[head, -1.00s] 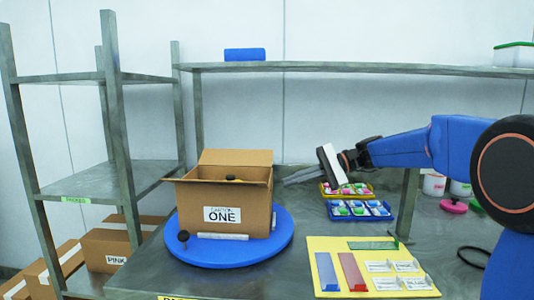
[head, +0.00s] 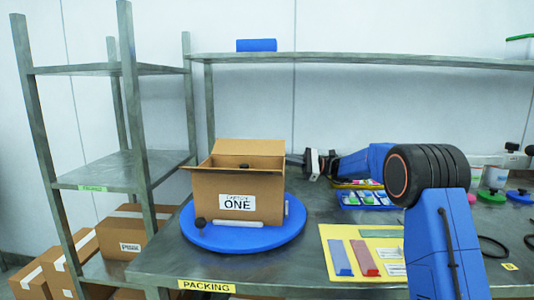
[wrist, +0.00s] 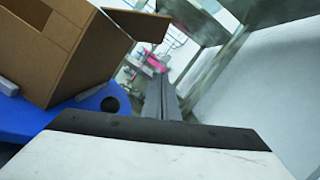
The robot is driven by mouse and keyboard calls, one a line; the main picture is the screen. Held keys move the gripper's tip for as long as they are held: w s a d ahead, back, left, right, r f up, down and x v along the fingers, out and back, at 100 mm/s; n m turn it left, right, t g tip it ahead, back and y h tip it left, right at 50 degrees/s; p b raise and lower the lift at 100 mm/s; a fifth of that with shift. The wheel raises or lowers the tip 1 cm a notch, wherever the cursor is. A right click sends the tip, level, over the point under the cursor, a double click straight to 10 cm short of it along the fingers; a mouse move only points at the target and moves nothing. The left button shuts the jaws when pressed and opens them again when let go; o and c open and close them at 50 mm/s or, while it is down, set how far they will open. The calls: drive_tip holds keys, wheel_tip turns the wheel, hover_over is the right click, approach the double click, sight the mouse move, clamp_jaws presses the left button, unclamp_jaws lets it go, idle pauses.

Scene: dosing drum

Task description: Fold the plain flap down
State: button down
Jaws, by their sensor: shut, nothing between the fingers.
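The open cardboard box (head: 238,198) labelled ONE stands on a blue turntable (head: 285,236) on the metal table. Its back flap (head: 250,147) stands up. In the wrist view a flap (wrist: 138,22) sticks outward from the box (wrist: 45,45). I cannot tell which flap is the plain one. My gripper (head: 293,160) is beyond the box's right back side, partly hidden by it. In the wrist view my gripper's fingers (wrist: 162,93) are shut and empty, pointing past the box, apart from it.
A yellow board (head: 330,232) with coloured strips lies at right. Trays of small items (head: 370,199) sit behind it. A shelf rack (head: 115,170) stands at left, and a long shelf (head: 400,63) runs above the table.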

sight(255, 144)
drive_tip(key=a+r, duration=0.1)
drive_tip(key=a, duration=0.2)
drive_tip(key=s+a+r, duration=0.1)
drive_tip(key=a+r, duration=0.1)
drive_tip(key=a, duration=0.1)
drive_tip(key=s+a+r, duration=0.1)
drive_tip(key=a, duration=0.2)
drive_tip(key=shift+r, duration=0.25)
drive_tip(key=shift+s+r, duration=0.25)
drive_tip(key=shift+r, duration=0.25)
drive_tip(key=shift+r, duration=0.1)
